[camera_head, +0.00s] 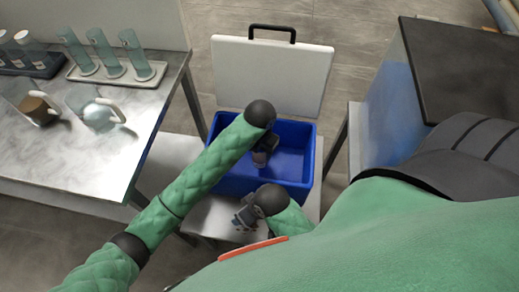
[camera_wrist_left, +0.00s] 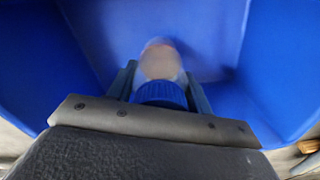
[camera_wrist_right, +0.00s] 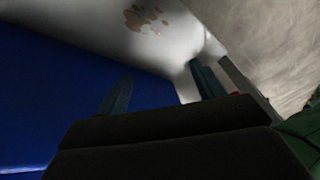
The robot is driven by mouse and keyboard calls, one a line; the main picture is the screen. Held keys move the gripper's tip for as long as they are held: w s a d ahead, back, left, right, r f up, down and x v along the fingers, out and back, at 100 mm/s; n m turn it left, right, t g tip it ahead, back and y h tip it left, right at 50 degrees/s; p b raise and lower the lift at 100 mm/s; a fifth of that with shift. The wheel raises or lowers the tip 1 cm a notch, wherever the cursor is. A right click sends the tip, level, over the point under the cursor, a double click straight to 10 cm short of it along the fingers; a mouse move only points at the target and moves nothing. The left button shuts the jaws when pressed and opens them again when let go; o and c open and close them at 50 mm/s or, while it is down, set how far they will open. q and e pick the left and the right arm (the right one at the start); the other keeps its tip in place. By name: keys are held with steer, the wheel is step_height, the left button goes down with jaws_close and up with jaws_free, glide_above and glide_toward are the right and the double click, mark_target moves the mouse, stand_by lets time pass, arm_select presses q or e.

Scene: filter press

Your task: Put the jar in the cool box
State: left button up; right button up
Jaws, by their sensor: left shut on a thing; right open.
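The cool box (camera_head: 295,155) is a blue open tub on a low pale stand, with its white lid (camera_head: 265,72) raised at the back. My left gripper (camera_head: 262,157) reaches down into the tub. In the left wrist view, that gripper (camera_wrist_left: 160,78) is shut on the jar, which has a blue ribbed cap (camera_wrist_left: 160,95) and a blurred pale body, with blue walls around it. In the head view my arm hides the jar. My right gripper (camera_head: 246,214) is at the tub's near side; in the right wrist view it (camera_wrist_right: 160,78) is open and empty, beside the blue wall.
A metal table (camera_head: 90,150) on the left holds a mug (camera_head: 38,108), a glass vessel (camera_head: 98,116), and a white tray (camera_head: 117,76) with three tall cups. A dark-topped counter (camera_head: 465,70) stands on the right. Inside the tub, the right part is clear.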

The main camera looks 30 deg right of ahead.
arm_select(q)
steer(key=shift+f+p, duration=0.35)
steer(key=shift+f, duration=2.2)
arm_select(e)
steer(key=shift+s+d+r, duration=0.3)
steer(key=shift+d+r, duration=0.3)
arm_select(q)
steer(key=o, duration=1.1)
steer(key=shift+f, duration=0.1)
steer(key=shift+c, duration=0.2)
arm_select(e)
steer(key=shift+a+f, duration=0.1)
steer(key=shift+f, duration=0.1)
steer(key=shift+w+r, duration=0.1)
